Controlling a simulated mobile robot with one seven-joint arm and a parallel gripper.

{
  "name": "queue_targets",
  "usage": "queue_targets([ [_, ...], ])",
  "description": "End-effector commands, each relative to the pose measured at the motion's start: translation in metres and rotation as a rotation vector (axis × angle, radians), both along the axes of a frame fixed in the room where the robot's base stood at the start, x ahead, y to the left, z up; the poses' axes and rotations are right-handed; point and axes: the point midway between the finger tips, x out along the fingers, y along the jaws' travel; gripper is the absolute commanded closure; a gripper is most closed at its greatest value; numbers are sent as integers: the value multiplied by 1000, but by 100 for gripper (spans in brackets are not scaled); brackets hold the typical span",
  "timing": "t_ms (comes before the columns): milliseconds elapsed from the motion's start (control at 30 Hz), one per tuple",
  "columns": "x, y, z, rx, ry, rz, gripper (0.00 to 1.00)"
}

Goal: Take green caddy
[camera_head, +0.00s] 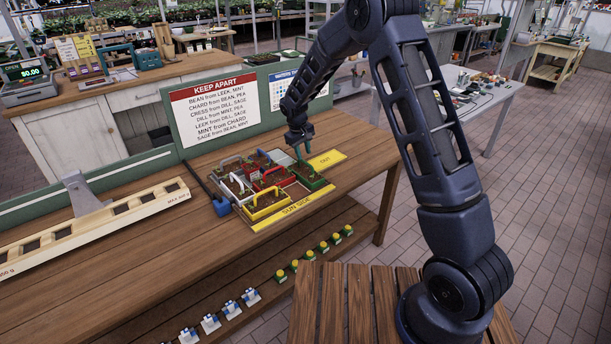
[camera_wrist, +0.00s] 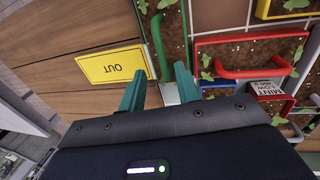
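The green caddy (camera_head: 318,186) stands at the right end of a tray of caddies on the wooden table, beside the yellow OUT mat. It holds soil and small plants. In the wrist view its green handle (camera_wrist: 156,42) runs down from the top toward the gap between my fingers. My gripper (camera_head: 303,151) is above the caddy, pointing down. In the wrist view its two teal fingers (camera_wrist: 158,78) are apart, one on each side of the handle's line. I cannot tell how far the fingertips are from the handle; no grip shows.
Red (camera_head: 272,178) and yellow (camera_head: 268,204) caddies sit close to the left of the green one. The OUT mat (camera_head: 327,160) is empty. A KEEP APART sign (camera_head: 215,108) stands behind. A blue-ended tool (camera_head: 222,206) lies left of the tray.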

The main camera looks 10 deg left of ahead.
Motion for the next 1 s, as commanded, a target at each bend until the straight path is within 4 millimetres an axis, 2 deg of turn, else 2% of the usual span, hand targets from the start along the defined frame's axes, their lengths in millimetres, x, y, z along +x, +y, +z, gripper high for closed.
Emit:
queue_targets([
  [267,3,0,-19,-1,1,0,67],
  [600,11,0,-59,-1,2,0,67],
  [833,11,0,-62,0,0,0,67],
  [867,11,0,-62,0,0,0,69],
  [1000,11,0,-61,0,0,0,97],
])
